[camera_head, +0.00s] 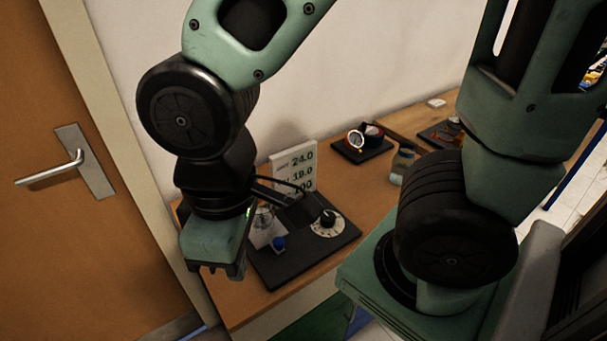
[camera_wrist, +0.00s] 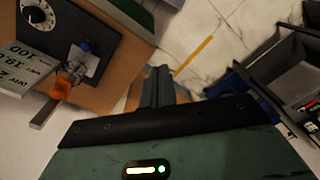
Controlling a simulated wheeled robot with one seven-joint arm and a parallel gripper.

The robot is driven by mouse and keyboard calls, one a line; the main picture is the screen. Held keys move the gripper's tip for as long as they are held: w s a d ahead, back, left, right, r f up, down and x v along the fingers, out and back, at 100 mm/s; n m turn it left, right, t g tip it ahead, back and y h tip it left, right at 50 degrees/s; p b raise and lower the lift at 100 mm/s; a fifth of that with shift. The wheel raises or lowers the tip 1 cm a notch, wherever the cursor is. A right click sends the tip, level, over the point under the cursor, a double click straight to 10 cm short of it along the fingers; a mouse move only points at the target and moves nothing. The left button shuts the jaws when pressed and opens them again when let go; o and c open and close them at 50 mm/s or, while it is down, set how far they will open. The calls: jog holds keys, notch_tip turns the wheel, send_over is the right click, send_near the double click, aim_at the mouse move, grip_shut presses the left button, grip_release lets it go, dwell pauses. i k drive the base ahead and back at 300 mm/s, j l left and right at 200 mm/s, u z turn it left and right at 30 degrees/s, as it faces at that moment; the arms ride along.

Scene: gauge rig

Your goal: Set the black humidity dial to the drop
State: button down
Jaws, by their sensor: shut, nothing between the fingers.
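The black humidity dial (camera_head: 328,217) is a black knob on a round white marked face, on a dark base plate (camera_head: 290,264). It also shows at the upper left of the wrist view (camera_wrist: 33,13). The drop mark and the knob's setting are too small to make out. My gripper (camera_head: 226,270) points down at the left front of the plate, left of the dial and apart from it. In the wrist view its dark fingers (camera_wrist: 158,86) are together and empty, over the table's edge and the floor.
A blue knob (camera_head: 279,243) sits on the same plate, left of the dial. A white number board (camera_head: 292,166) stands behind. Further right are another dark plate with a round device (camera_head: 357,140) and a small jar (camera_head: 402,163). A door (camera_head: 85,230) is at left.

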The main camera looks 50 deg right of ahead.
aim_at(328, 219)
jog(key=j+z, duration=0.1)
jog(key=z, duration=0.4)
jog(key=k+z, duration=0.15)
jog(key=z, duration=0.3)
jog(key=j, duration=0.05)
